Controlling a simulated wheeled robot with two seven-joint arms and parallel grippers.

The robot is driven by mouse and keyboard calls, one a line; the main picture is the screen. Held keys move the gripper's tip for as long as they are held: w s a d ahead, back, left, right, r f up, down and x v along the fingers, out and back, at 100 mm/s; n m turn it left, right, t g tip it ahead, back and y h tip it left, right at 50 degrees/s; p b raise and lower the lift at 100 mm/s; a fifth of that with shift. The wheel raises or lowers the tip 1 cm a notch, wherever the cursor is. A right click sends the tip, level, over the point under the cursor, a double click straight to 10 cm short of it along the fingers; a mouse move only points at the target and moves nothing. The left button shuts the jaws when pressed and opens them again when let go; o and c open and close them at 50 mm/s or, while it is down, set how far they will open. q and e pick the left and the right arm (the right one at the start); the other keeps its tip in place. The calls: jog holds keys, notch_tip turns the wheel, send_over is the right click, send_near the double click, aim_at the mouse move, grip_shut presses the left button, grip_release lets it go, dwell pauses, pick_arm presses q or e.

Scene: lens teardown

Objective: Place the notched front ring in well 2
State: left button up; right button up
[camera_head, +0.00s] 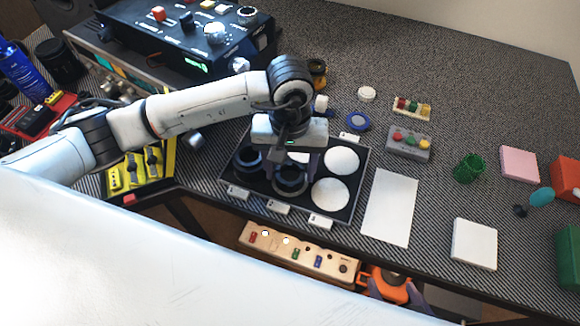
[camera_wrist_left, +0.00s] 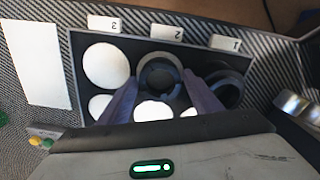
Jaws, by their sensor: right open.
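The black tray (camera_head: 352,207) has round wells, with tags 1, 2 and 3 along its front edge. My left gripper (camera_head: 291,176) points down over the middle front well, behind tag 2 (camera_wrist_left: 166,33). Another dark ring (camera_head: 247,157) sits at well 1.
A white sheet (camera_head: 390,207) lies right of the tray. A wooden block with coloured parts (camera_head: 300,256) is below the table's front edge. A black device (camera_head: 190,40) stands at the back left. A yellow tool set (camera_head: 140,170) lies left.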

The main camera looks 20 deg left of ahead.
pick_arm(q)
jog(key=shift+r+p, duration=0.35)
notch_tip(320, 180, up, 12)
jog(key=b, duration=0.1)
jog(key=shift+f, duration=0.15)
